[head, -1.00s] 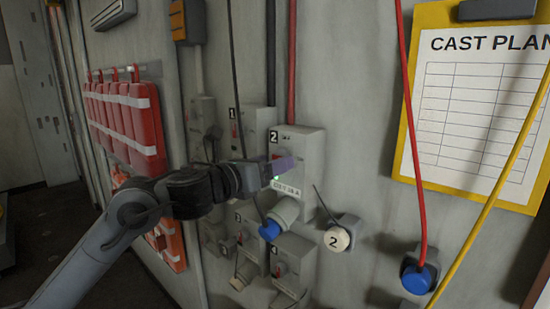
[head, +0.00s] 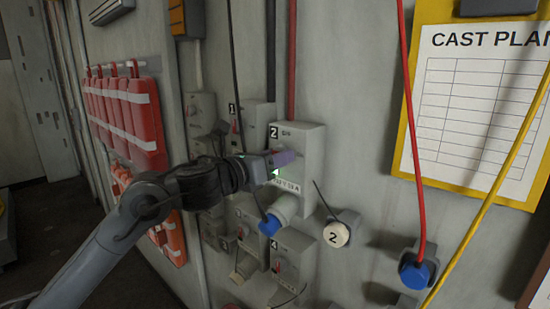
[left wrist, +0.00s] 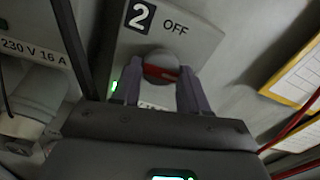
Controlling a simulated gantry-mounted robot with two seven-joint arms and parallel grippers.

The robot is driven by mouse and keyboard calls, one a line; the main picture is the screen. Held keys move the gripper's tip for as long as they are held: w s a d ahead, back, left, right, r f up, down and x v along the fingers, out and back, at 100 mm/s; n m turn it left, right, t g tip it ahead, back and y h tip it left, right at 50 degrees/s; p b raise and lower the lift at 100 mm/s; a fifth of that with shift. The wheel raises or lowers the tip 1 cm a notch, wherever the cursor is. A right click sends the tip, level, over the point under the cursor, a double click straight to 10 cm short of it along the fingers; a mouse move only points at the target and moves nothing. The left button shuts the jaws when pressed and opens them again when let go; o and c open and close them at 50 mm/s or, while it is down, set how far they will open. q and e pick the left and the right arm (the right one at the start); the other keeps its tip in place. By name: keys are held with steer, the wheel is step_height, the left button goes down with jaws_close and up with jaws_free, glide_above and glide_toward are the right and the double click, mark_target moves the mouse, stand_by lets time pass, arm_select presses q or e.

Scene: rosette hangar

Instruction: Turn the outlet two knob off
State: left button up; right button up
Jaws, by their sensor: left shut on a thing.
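The outlet two box (head: 312,145) is a grey wall unit with a black "2" plate at its upper left. In the left wrist view its face (left wrist: 195,22) reads "2" and "OFF". Its round grey knob (left wrist: 160,60) with a red bar sits below that lettering. My left gripper (head: 285,158) is at the front of this box. Its two purple fingers are shut on the knob, one on each side, as the left wrist view shows (left wrist: 160,72). The fingers hide the knob in the head view. A green light shows beside the fingers. My right gripper is not in view.
A plug with a blue collar (head: 283,210) hangs under the box. A white cap marked 2 (head: 337,234) and a blue plug (head: 417,274) are to the right. Other outlet boxes (head: 292,258) crowd below and left. A yellow-framed cast plan (head: 480,110) hangs at right.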

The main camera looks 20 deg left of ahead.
arm_select(q)
steer(key=shift+n, duration=0.4)
steer(key=shift+d+r+n+p, duration=0.15)
steer(key=shift+n+p, duration=1.55)
steer(key=shift+n, duration=2.6)
steer(key=shift+r+n+p, duration=0.15)
steer(key=shift+n+p, duration=1.55)
steer(key=shift+n, duration=2.6)
steer(key=o, duration=1.1)
steer(key=shift+s, duration=0.1)
steer(key=shift+c, duration=0.2)
